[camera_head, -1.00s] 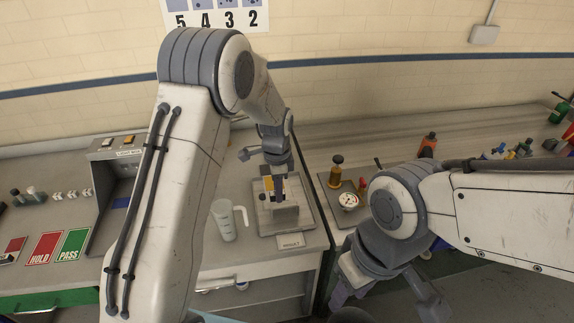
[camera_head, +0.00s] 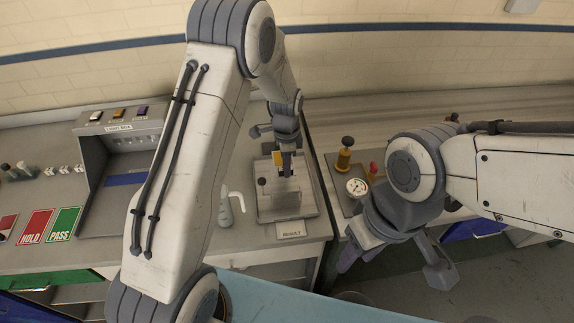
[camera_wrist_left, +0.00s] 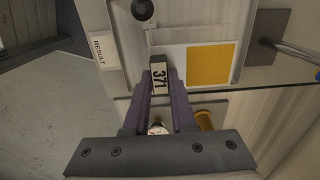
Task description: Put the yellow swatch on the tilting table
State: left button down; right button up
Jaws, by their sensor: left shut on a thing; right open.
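My left gripper (camera_head: 287,172) reaches down over the grey instrument with a flat tray-like base (camera_head: 301,207), seemingly the tilting table, behind the RESULT plate. It is shut on the yellow swatch (camera_head: 278,158), by a tag reading 371 (camera_wrist_left: 158,76) between the fingertips in the left wrist view. There the swatch's yellow square (camera_wrist_left: 210,64) on a white card lies beside the tag. I cannot tell whether the card touches the table. My right gripper (camera_head: 396,265) is open and empty, in front of the right bench.
The RESULT plate (camera_head: 291,230) is at the bench front. A dial gauge (camera_head: 357,188) and an amber-bodied tool (camera_head: 344,158) stand right. A light box (camera_head: 120,128) and HOLD and PASS cards (camera_head: 64,224) are left.

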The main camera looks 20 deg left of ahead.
aim_at(286, 189)
pick_arm(q)
jog(key=shift+a, duration=0.1)
jog(key=shift+s+f+b, duration=0.1)
jog(key=shift+f+b, duration=2.25)
jog(key=shift+f, duration=1.05)
jog(key=c, duration=0.7)
grip_release()
jog(key=shift+o, duration=0.2)
jog(key=shift+r, duration=0.15)
